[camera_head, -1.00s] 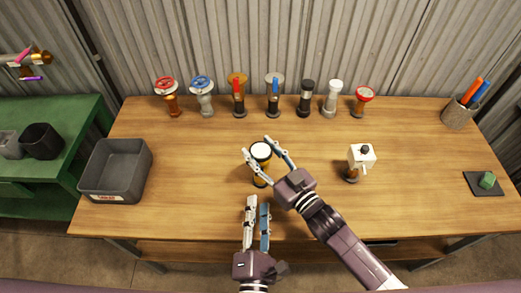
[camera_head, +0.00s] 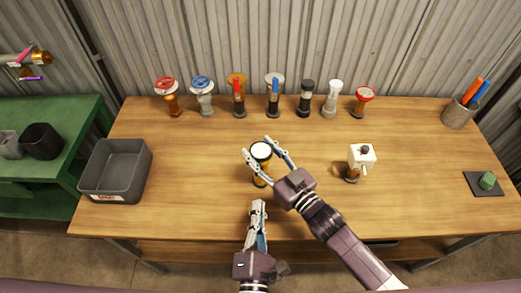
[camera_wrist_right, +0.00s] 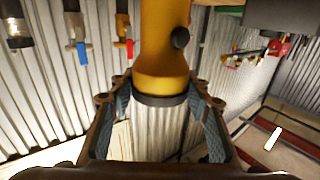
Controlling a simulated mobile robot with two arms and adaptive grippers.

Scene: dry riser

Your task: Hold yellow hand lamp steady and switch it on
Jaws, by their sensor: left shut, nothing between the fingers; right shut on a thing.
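The yellow hand lamp (camera_head: 259,169) stands upright on the table in the head view, its pale round top facing up. My right gripper (camera_head: 259,146) is shut on the lamp, with one finger on each side of it. In the right wrist view the lamp's yellow body (camera_wrist_right: 163,45) rises between the fingers (camera_wrist_right: 160,112), and a dark round knob (camera_wrist_right: 181,38) sits on its side. My left gripper (camera_head: 259,204) is shut and empty, just in front of the lamp and apart from it.
Several valves and fittings, such as one with a red wheel (camera_head: 166,92), line the table's back edge. A grey bin (camera_head: 117,165) stands at left. A white box-shaped device (camera_head: 361,157) stands right of the lamp. A pen cup (camera_head: 456,115) and dark mat (camera_head: 475,183) are at far right.

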